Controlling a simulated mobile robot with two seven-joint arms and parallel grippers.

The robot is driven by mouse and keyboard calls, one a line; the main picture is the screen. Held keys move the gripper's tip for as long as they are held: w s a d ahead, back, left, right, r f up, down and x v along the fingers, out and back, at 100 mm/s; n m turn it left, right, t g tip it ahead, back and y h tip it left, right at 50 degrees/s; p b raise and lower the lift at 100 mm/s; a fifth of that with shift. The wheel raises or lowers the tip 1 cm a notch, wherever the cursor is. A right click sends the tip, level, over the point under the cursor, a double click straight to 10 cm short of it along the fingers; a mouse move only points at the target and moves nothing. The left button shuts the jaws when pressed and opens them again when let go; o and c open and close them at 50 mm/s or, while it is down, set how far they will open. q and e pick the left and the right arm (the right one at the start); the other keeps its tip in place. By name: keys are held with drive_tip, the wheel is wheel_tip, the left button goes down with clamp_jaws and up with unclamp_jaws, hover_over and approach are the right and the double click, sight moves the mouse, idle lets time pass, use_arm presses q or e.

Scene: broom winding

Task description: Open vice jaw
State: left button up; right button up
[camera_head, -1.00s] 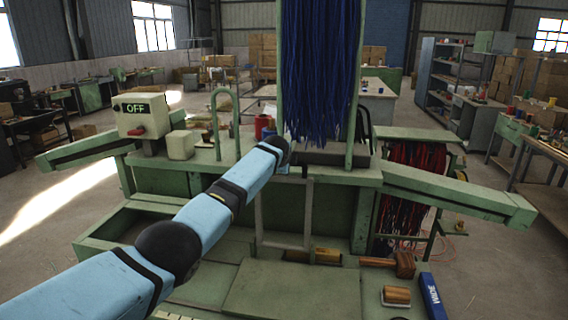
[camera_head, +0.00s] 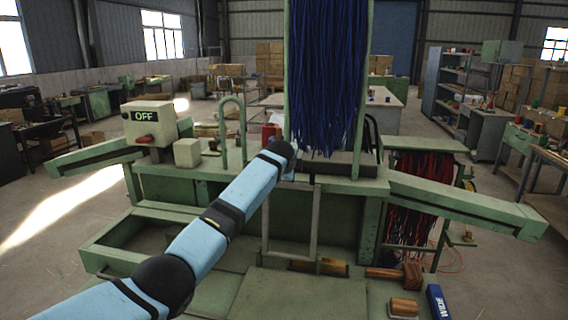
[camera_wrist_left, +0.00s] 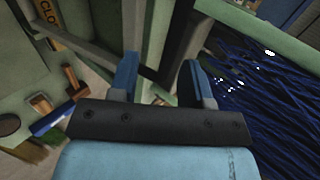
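The green bench (camera_head: 235,185) of the winding machine stands ahead of me. A dark metal block (camera_head: 335,164), possibly the vice, lies on it beneath blue bristles (camera_head: 326,75); its jaws cannot be made out. My left arm reaches up to the bench's front edge, and its far end hides its gripper in the head view. In the left wrist view, my left gripper (camera_wrist_left: 158,75) has its two blue fingers apart. Bars of the machine lie beyond them, and I see nothing clearly held. The blue bristles (camera_wrist_left: 265,85) are at the right there. My right gripper is not in view.
A grey upright frame (camera_head: 315,225) stands at the bench front near my left arm. An OFF switch box (camera_head: 148,118) is at the left. Red bristles (camera_head: 410,195) hang at the right.

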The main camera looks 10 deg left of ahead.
use_arm(q)
drive_tip(key=b+v, duration=0.1)
drive_tip(key=v, duration=0.9)
drive_tip(key=shift+b, duration=0.4)
